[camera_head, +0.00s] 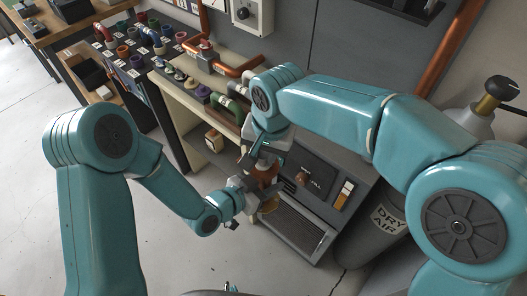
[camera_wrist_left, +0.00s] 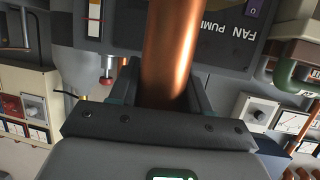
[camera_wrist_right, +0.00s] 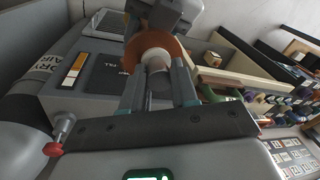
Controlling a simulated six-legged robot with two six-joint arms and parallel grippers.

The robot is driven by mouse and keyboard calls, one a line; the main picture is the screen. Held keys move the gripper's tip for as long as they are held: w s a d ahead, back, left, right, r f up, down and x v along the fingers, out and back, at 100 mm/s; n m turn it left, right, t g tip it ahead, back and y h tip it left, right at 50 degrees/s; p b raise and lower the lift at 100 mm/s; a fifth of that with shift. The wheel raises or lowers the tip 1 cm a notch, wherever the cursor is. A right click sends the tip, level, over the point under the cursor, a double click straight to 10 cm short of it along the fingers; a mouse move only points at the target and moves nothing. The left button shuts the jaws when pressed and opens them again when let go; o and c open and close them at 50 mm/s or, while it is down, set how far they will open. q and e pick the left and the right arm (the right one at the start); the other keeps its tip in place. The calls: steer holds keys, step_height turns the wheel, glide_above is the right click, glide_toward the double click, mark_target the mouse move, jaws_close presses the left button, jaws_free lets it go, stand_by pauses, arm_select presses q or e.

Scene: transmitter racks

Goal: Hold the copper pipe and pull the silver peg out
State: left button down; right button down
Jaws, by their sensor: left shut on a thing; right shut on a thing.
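The copper pipe (camera_wrist_left: 170,50) stands between the fingers of my left gripper (camera_wrist_left: 170,85), which is shut on it. In the head view, my left gripper (camera_head: 258,188) is the lower one, and a little of the copper pipe (camera_head: 269,204) shows beside it. The silver peg (camera_wrist_right: 159,82) is between the fingers of my right gripper (camera_wrist_right: 160,88), which is shut on it. The peg lines up with a pale collar (camera_wrist_right: 154,55) at the copper pipe's end (camera_wrist_right: 166,46). How deep the peg sits is hidden. In the head view, my right gripper (camera_head: 262,158) is just above the left.
A grey equipment panel (camera_head: 318,180) with a knob is right behind the grippers. A dry air cylinder (camera_head: 378,225) stands at the right. A pale bench (camera_head: 205,85) with colored fittings is at the back left. The floor (camera_head: 30,180) at left is open.

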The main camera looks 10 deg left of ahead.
steer(key=shift+r, duration=0.15)
stand_by(0.3)
steer(key=shift+r, duration=1)
